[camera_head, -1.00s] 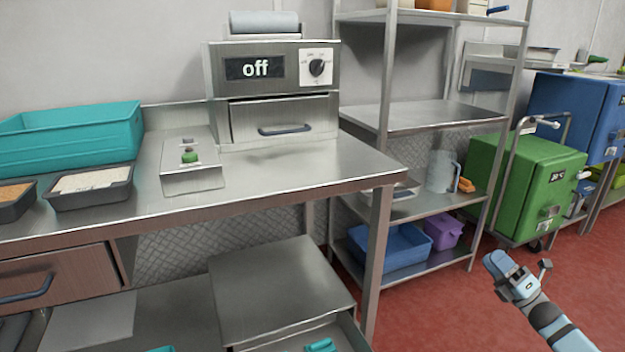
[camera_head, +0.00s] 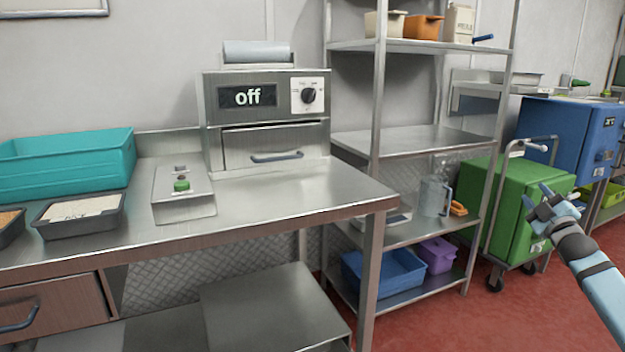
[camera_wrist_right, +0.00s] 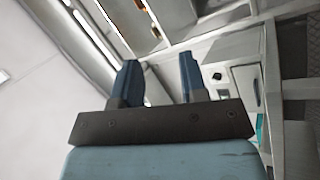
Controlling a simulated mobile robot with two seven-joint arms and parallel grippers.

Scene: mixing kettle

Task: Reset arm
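My right gripper (camera_head: 545,198) is raised at the right of the head view, in front of the green box on the cart. Its two dark blue fingers also show in the right wrist view (camera_wrist_right: 160,82). They stand apart with nothing between them. My left gripper is in neither view.
A steel table (camera_head: 290,200) holds an oven marked off (camera_head: 265,120), a switch box (camera_head: 183,195), a teal bin (camera_head: 65,165) and dark trays (camera_head: 80,215). A steel shelf (camera_head: 410,138) and a green box (camera_head: 510,205) stand right of it. Red floor (camera_head: 500,325) is clear at front right.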

